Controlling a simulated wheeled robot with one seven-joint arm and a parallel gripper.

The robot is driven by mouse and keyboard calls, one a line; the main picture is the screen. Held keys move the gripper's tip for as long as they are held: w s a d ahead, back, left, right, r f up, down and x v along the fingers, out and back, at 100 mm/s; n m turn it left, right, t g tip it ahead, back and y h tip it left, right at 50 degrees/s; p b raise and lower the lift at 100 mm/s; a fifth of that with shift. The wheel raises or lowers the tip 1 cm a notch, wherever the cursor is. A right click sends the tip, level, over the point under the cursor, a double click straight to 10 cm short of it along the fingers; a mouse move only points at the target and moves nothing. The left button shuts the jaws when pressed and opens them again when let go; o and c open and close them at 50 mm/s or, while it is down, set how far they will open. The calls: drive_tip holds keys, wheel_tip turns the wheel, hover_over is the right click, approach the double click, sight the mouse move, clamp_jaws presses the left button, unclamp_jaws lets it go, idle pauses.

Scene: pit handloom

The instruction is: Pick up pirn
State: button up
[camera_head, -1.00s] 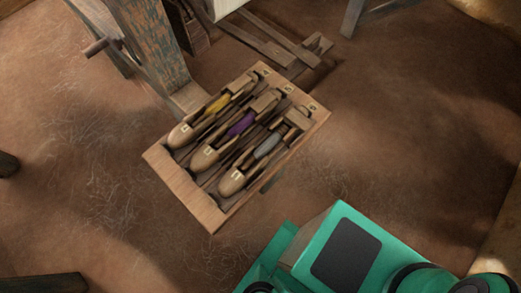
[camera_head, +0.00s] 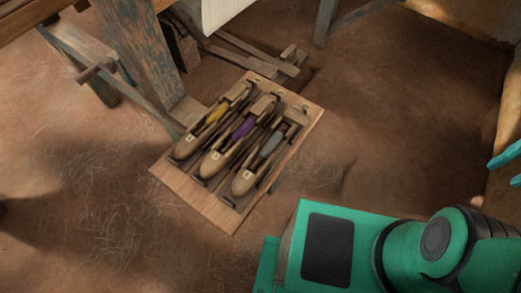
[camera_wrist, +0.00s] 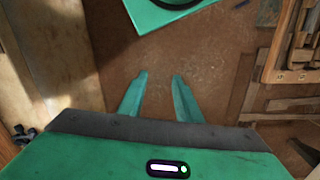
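A wooden tray (camera_head: 218,213) holds three boat-shaped wooden shuttles side by side. Each shuttle has a thread-wound pirn in its slot: a yellow pirn (camera_head: 218,112), a purple pirn (camera_head: 244,127) and a grey pirn (camera_head: 271,144). Part of the tray also shows at the upper right of the wrist view (camera_wrist: 270,68), cut off by the frame edge; no pirn is clear there. My gripper (camera_wrist: 159,77) is open and empty over bare floor. Its teal fingertips also show at the right edge of the head view (camera_head: 511,166), well away from the tray.
A weathered loom post (camera_head: 143,50) and wooden beams stand behind and left of the tray. A pale wooden surface (camera_wrist: 45,45) runs along the left of the wrist view. Bare earthen floor (camera_head: 390,130) lies right of the tray.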

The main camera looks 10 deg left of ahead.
drive_tip(key=o, duration=0.8)
drive_tip(key=shift+s+a+r, duration=0.15)
drive_tip(key=shift+s+r, duration=0.1)
drive_tip(key=shift+s, duration=0.05)
drive_tip(key=shift+o, duration=0.4)
drive_tip(key=w+a+f+h, duration=0.1)
drive_tip(key=w+a, duration=0.7)
drive_tip(key=w, duration=0.1)
drive_tip(key=shift+w+a+n, duration=0.4)
drive_tip(key=w+a+f, duration=0.3)
drive_tip(key=w+a, duration=0.1)
drive_tip(key=a, duration=0.6)
drive_tip(key=n, duration=0.1)
hover_over(268, 147)
drive_tip(key=shift+y, duration=0.4)
wheel_tip(268, 147, down, 8)
drive_tip(key=shift+w+f, duration=0.1)
drive_tip(key=shift+f, duration=0.15)
wheel_tip(268, 147, down, 4)
drive_tip(key=shift+r, duration=0.25)
drive_tip(key=shift+f, duration=3.05)
